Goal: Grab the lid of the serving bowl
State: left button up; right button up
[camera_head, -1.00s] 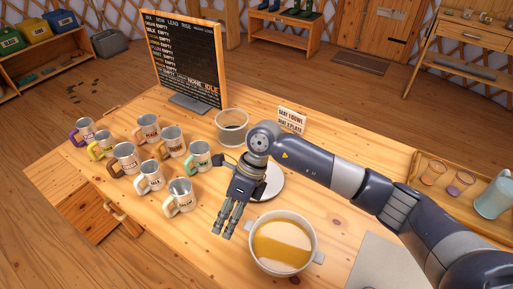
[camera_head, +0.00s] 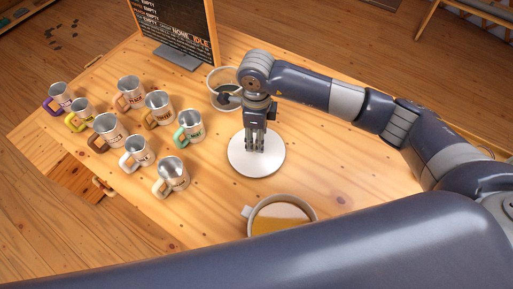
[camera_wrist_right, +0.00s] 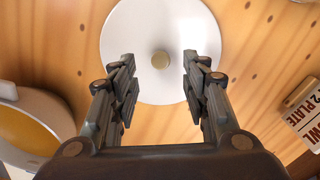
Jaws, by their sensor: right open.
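The lid is a round white disc (camera_head: 240,165) lying flat on the wooden table, beyond the serving bowl (camera_head: 283,197). The bowl is white, has side handles and holds a yellow-brown liquid; its near part is hidden by my arm. My right gripper (camera_head: 255,147) points down over the lid. In the right wrist view the lid (camera_wrist_right: 160,20) has a small tan knob (camera_wrist_right: 160,60) at its middle. The open right gripper (camera_wrist_right: 160,74) has one finger on each side of the knob, apart from it. My left gripper is out of view.
Several labelled mugs (camera_head: 108,133) stand at the left of the table. A dark menu board (camera_head: 178,30) and a round pot (camera_head: 222,88) stand behind. A small sign (camera_wrist_right: 304,113) is beside the lid. Bare table lies between mugs and lid.

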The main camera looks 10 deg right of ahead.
notch_tip(320, 180, down, 4)
jog(key=shift+r+p, duration=0.1)
jog(key=shift+p, duration=0.5)
jog(key=shift+f, duration=0.55)
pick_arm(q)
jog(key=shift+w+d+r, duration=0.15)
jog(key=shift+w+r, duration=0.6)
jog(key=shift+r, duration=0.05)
pick_arm(e)
jog(key=shift+w, duration=0.1)
grip_shut()
